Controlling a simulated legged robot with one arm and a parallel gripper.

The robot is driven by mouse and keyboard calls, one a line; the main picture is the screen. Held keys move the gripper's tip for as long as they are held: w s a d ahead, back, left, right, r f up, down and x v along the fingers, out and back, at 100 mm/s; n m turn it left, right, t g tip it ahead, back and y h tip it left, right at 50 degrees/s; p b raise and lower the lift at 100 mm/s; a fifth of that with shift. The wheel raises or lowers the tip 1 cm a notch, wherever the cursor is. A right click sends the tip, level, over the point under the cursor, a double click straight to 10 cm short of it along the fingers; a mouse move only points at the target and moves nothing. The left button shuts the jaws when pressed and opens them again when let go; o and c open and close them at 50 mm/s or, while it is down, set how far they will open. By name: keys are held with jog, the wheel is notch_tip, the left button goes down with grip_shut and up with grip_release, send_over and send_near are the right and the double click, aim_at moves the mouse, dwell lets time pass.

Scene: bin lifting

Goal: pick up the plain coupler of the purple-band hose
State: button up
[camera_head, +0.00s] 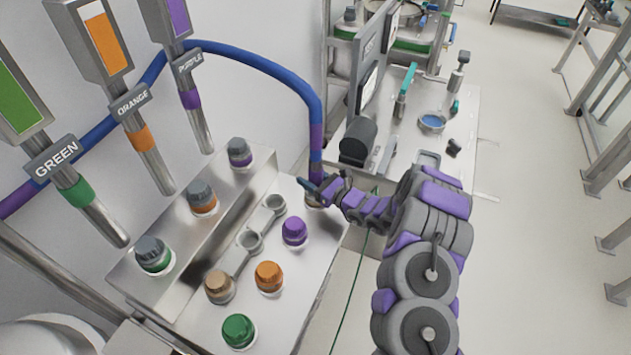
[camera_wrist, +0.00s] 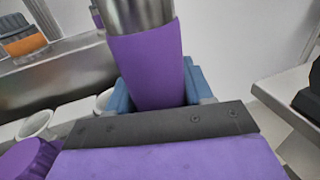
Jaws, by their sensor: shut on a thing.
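The purple-band hose (camera_head: 255,62) is a thick blue hose that arches from the left and comes down at the right end of the metal bench. A purple band (camera_head: 316,135) shows on its descending end. My gripper (camera_head: 314,188) reaches in from the right and is shut around this lower end, above the bench top. In the wrist view, the blue fingers of my gripper (camera_wrist: 158,92) close on either side of a purple sleeve (camera_wrist: 147,65) with a bare metal cylinder (camera_wrist: 140,14) above it. The lower tip is mostly hidden by the gripper.
The bench top (camera_head: 290,315) holds a purple cap (camera_head: 294,231), an orange cap (camera_head: 269,276), a green cap (camera_head: 238,330) and a tan cap (camera_head: 219,287). Grey-topped fittings stand on the raised step. Labelled pipes hang at left. A workstation (camera_head: 450,110) stands behind my arm; open floor lies right.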

aim_at(313, 155)
jog(key=shift+c, duration=0.4)
jog(key=shift+w+r, duration=0.1)
jog(key=shift+r, duration=0.4)
notch_tip(313, 155, up, 9)
jog(key=shift+r+p, duration=0.1)
jog(key=shift+p, duration=0.7)
jog(key=shift+d, duration=0.1)
jog(key=shift+d, duration=0.35)
jog(key=s+d+r, duration=0.2)
jog(key=s+d, duration=0.2)
jog(key=d, duration=0.5)
jog(key=s+d+r, duration=0.2)
jog(key=s+d, duration=0.2)
jog(key=d, duration=0.6)
jog(key=shift+s+d, duration=0.2)
jog(key=shift+s, duration=0.2)
